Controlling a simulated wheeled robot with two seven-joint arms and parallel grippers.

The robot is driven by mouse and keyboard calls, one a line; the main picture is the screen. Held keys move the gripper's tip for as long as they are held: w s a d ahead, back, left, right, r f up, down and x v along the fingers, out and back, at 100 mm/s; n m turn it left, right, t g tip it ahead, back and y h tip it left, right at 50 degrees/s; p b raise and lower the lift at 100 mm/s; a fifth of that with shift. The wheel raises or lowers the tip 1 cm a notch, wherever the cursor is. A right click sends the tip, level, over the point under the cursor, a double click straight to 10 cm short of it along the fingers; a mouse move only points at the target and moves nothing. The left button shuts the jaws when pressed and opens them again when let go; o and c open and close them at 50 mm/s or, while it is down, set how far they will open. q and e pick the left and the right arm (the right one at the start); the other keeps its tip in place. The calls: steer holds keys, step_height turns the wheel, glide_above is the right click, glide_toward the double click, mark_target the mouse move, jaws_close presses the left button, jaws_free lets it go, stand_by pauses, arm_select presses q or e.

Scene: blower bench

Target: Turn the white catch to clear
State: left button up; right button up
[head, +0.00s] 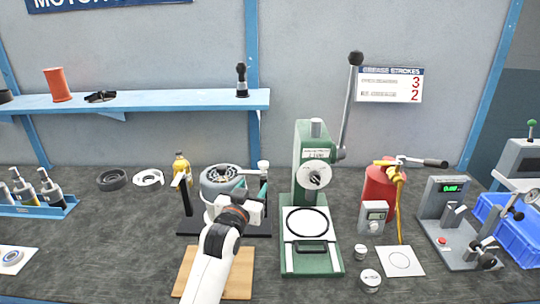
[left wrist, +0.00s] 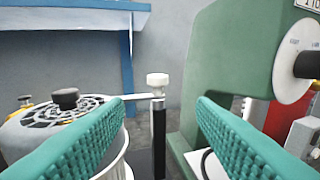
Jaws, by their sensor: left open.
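The blower (head: 222,176), a grey round housing with a vented top, stands in a black fixture between two posts. The white catch (left wrist: 157,80) is a white knob and flat arm on top of the right-hand black post. Its arm points left in the left wrist view, reaching over the blower's rim. The knob also shows in the head view (head: 263,164). My left gripper (left wrist: 160,108) is open, its teal pads on either side of the post in view, and nothing is between them. It is in front of the catch, apart from the knob. My right gripper is not in view.
A green press (head: 312,190) with a tall lever stands close to the right of the catch. Another post (head: 187,195) with a white arm stands left of the blower. A blue shelf (head: 150,101) runs along the wall above.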

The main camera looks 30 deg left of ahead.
mark_target(263, 164)
arm_select(q)
steer(key=x, duration=0.3)
steer(key=r+x, duration=0.1)
steer(key=x, duration=0.4)
steer(key=shift+w+a+r+p, duration=0.25)
steer(key=shift+p, duration=0.1)
steer(key=x, duration=0.2)
steer(key=shift+w+a+r, duration=0.1)
steer(key=shift+w, duration=0.15)
steer(key=shift+w+a, duration=0.1)
steer(key=shift+w, duration=0.2)
steer(key=shift+c, duration=0.4)
jaws_close()
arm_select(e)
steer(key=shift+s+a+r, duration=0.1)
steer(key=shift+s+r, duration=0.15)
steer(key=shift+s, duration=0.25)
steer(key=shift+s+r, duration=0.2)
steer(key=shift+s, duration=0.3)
